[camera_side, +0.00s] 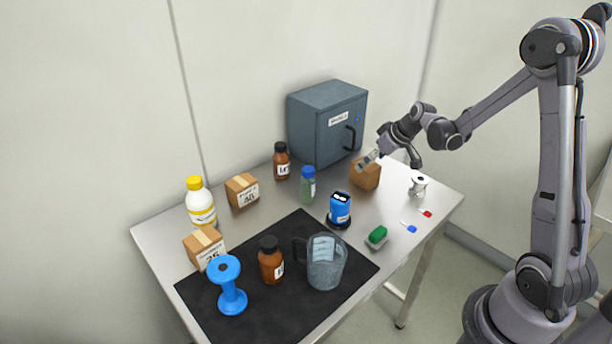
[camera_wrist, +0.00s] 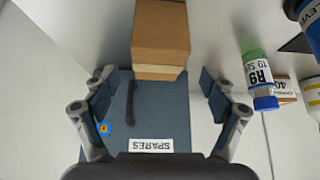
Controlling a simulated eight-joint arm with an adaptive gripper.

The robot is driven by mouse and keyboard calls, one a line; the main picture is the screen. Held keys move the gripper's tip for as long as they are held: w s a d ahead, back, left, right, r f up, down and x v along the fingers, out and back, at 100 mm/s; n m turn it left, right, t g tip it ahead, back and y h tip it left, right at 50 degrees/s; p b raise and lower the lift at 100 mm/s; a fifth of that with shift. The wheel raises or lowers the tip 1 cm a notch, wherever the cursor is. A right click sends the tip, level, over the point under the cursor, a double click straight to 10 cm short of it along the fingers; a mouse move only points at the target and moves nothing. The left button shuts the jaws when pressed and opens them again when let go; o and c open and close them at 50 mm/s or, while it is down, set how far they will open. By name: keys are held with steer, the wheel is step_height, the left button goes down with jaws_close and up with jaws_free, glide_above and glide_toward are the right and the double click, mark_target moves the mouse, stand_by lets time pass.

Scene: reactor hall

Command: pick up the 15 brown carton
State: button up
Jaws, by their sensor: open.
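A brown carton (camera_side: 366,175) stands on the table in front of the grey-blue cabinet's right side; its label faces away, so I cannot read a number on it. In the wrist view this carton (camera_wrist: 160,40) lies ahead of my gripper (camera_wrist: 157,85), roughly centred between the spread fingers. My gripper (camera_side: 374,157) is open and empty, close to the carton's top in the side view; I cannot tell whether they touch. Two other brown cartons carry labels: one reading about 40 (camera_side: 242,191) at the back left, one (camera_side: 204,247) at the left edge whose number is unclear.
The cabinet (camera_side: 325,125) labelled SPARES stands just behind the carton. A green-filled, blue-capped bottle (camera_side: 308,187) and a blue device (camera_side: 340,209) are to its left, a white spool (camera_side: 418,184) to its right. A jug (camera_side: 326,266) stands on the black mat (camera_side: 305,225) in front.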

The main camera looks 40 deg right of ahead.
steer(key=shift+x, duration=1.7)
steer(key=shift+d, duration=0.1)
steer(key=c, duration=1.5)
